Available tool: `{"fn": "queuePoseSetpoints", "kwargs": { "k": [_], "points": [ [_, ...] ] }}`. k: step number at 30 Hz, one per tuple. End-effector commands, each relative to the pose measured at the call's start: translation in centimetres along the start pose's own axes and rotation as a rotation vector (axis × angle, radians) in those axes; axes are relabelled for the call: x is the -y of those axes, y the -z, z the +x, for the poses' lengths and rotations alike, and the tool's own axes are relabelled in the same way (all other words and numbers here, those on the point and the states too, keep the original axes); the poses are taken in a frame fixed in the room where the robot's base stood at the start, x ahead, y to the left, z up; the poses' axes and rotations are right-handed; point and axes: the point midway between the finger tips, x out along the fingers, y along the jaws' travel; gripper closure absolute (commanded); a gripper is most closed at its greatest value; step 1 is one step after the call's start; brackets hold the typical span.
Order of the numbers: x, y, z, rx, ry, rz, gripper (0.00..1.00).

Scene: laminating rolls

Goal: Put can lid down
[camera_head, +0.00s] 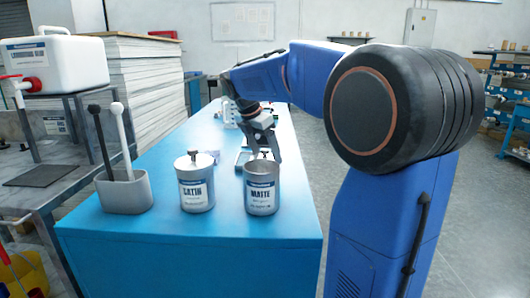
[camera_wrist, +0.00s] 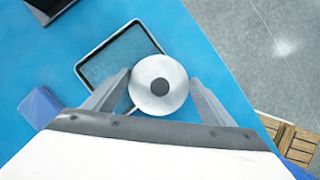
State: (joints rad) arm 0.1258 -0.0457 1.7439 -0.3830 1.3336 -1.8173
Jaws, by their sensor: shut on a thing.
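A pale round lid with a dark knob (camera_wrist: 159,86) sits between the two fingers of my gripper (camera_wrist: 160,79) in the wrist view. The can stands upright on the blue table.
A grey holder (camera_head: 125,192) with a black and a white stick stands left of the cans. A shallow tray (camera_wrist: 86,72) lies close to the lid in the wrist view. The front of the blue table (camera_head: 190,245) is clear. Its right edge is near the MATTE can.

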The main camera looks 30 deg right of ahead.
Motion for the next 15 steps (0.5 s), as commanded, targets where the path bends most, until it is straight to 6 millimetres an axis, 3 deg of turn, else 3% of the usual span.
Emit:
{"fn": "queuePoseSetpoints", "kwargs": {
  "k": [14,15],
  "points": [
    [-0.02,0.21,0.54,0.0,-0.001,0.0,0.44],
    [-0.03,0.2,0.52,0.0,-0.001,0.0,0.16]
  ]
}}
